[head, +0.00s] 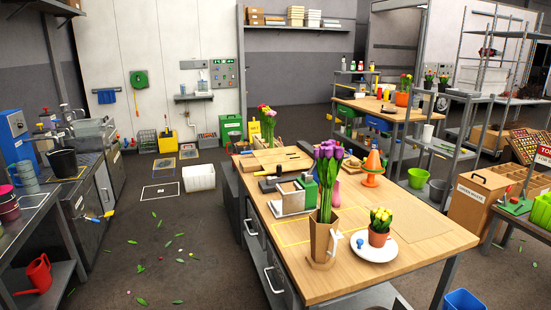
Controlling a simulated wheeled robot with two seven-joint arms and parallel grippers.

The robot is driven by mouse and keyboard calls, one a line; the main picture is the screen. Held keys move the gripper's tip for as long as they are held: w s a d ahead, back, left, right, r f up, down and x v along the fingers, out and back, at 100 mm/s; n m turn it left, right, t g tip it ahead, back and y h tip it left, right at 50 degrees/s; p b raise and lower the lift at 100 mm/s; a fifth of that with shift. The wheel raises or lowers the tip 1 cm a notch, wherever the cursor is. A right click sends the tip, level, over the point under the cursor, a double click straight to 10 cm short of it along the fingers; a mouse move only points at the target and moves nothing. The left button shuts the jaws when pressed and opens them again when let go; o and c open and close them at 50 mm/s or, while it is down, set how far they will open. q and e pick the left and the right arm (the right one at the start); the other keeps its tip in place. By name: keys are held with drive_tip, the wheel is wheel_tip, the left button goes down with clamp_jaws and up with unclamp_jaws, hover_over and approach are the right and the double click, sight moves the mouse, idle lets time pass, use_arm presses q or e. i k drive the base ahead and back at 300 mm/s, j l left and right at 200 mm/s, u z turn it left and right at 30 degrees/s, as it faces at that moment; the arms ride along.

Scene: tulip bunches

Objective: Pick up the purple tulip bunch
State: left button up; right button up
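The purple tulip bunch (327,165) stands upright with long green stems in a tall brown holder (321,241) near the front of the wooden worktable (415,248). Its flower heads are grouped at the top, above the table's other items. The lower ends of its stems are hidden inside the holder. Neither of my grippers shows in the head view.
To the right, a yellow tulip pot (378,238) sits on a white plate (388,252). The table's right front is fairly clear. Petals and leaves litter the floor.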

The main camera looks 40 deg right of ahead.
sight(327, 172)
drive_tip(key=i+j+z, duration=0.15)
drive_tip(key=i, duration=0.35)
drive_tip(key=i+j+z, duration=0.15)
drive_tip(key=i, duration=0.35)
drive_tip(key=i+z, duration=0.15)
drive_tip(key=z, duration=0.25)
drive_tip(key=i+z, duration=0.2)
drive_tip(key=z, duration=0.2)
drive_tip(key=i+j+z, duration=0.15)
drive_tip(key=z, duration=0.2)
drive_tip(key=i+j+z, duration=0.1)
drive_tip(key=z, duration=0.3)
